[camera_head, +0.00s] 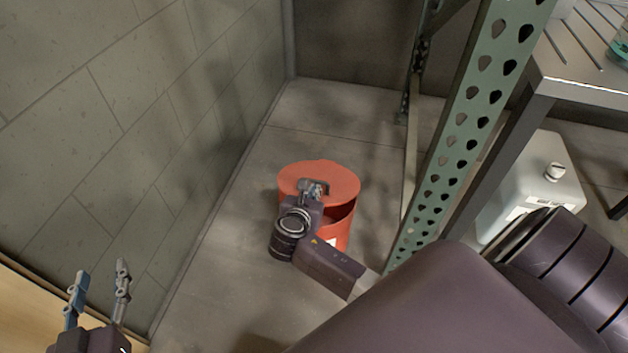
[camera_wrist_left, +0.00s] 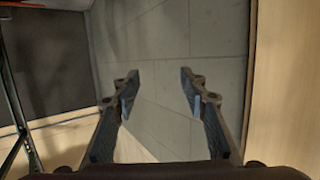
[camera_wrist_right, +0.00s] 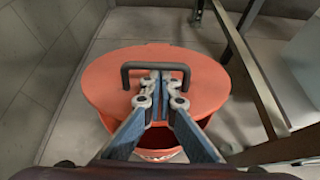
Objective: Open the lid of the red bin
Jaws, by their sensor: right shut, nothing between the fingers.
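The red bin (camera_head: 340,232) stands on the floor near the grey wall. Its round red lid (camera_head: 338,175) sits tilted or shifted on top, with a dark gap below its near right edge. My right gripper (camera_head: 314,188) is at the lid's handle. In the right wrist view, the lid (camera_wrist_right: 105,78) has a black handle (camera_wrist_right: 132,67), and the shut fingers (camera_wrist_right: 160,80) meet at the handle's middle with nothing gripped. Whether the fingertips reach under the bar is unclear. My left gripper (camera_head: 100,270) is open and empty at the lower left, far from the bin.
A green perforated rack post (camera_head: 465,130) rises just right of the bin. A metal table (camera_head: 560,70) and a white container (camera_head: 540,185) are farther right. The block wall (camera_head: 130,130) is left of the bin. Bare floor (camera_head: 330,110) lies behind it.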

